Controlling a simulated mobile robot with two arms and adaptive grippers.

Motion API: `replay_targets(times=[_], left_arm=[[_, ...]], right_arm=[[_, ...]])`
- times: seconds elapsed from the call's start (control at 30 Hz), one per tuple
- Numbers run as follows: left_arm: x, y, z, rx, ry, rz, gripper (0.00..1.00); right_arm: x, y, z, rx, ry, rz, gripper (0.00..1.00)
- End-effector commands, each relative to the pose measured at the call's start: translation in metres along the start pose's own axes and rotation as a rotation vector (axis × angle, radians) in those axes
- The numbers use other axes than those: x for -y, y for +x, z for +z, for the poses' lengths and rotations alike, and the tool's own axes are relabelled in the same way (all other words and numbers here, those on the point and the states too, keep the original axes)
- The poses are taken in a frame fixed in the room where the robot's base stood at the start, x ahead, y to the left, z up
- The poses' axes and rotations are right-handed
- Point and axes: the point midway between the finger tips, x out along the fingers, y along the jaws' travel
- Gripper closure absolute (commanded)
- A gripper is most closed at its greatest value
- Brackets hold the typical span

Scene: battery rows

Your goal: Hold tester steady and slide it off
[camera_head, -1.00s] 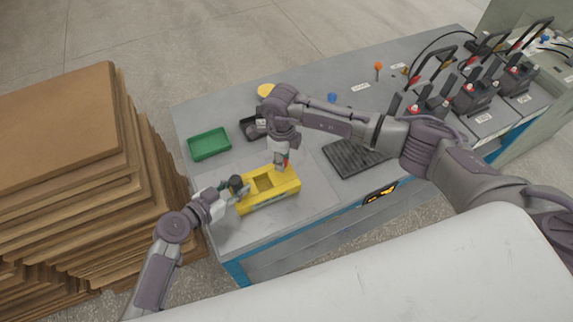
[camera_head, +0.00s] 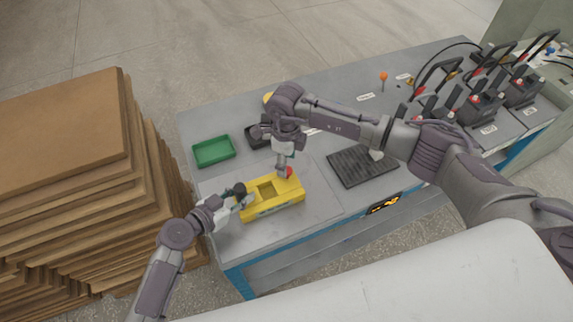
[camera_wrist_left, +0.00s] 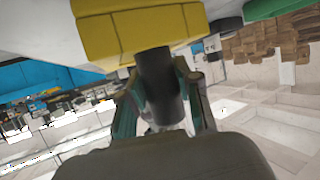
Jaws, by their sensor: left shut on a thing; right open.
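A yellow block-shaped fixture (camera_head: 259,208) with a rectangular recess lies on the pale mat (camera_head: 318,195) at the table's front left. A dark cylinder (camera_head: 239,188) stands out at its left end, and a red knob (camera_head: 288,172) is at its right end. My left gripper (camera_head: 240,198) is shut on the dark cylinder. In the left wrist view the cylinder (camera_wrist_left: 160,85) is between the fingers, against the yellow body (camera_wrist_left: 135,30). My right gripper (camera_head: 284,166) is open just above the red knob; whether it touches is unclear. I cannot tell which part is the tester.
A green tray (camera_head: 213,151) and a black bin (camera_head: 256,137) lie behind the fixture. A dark ribbed mat (camera_head: 362,166) is to the right. Several batteries with clamps (camera_head: 483,106) stand at the far right. Stacked brown boards (camera_head: 75,165) are left of the table.

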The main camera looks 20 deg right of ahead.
Motion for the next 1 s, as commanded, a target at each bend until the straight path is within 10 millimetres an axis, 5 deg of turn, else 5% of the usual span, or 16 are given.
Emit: replay_targets(times=[0.4, 0.93, 0.97, 1.0], left_arm=[[0.000, 0.000, 0.001, 0.001, 0.001, -0.001, 1.00], [0.001, 0.000, 0.000, 0.001, 0.001, -0.001, 1.00], [0.001, 0.000, 0.000, 0.001, 0.001, -0.001, 0.62], [0.001, 0.000, 0.000, 0.000, 0.001, -0.001, 0.55]], right_arm=[[0.001, -0.081, 0.000, 0.002, 0.001, -0.002, 0.43], [0.001, -0.092, 0.000, 0.000, 0.001, -0.001, 0.43], [0.001, -0.092, 0.000, 0.000, 0.001, -0.001, 0.43], [0.001, -0.092, 0.000, 0.000, 0.001, -0.001, 0.43]])
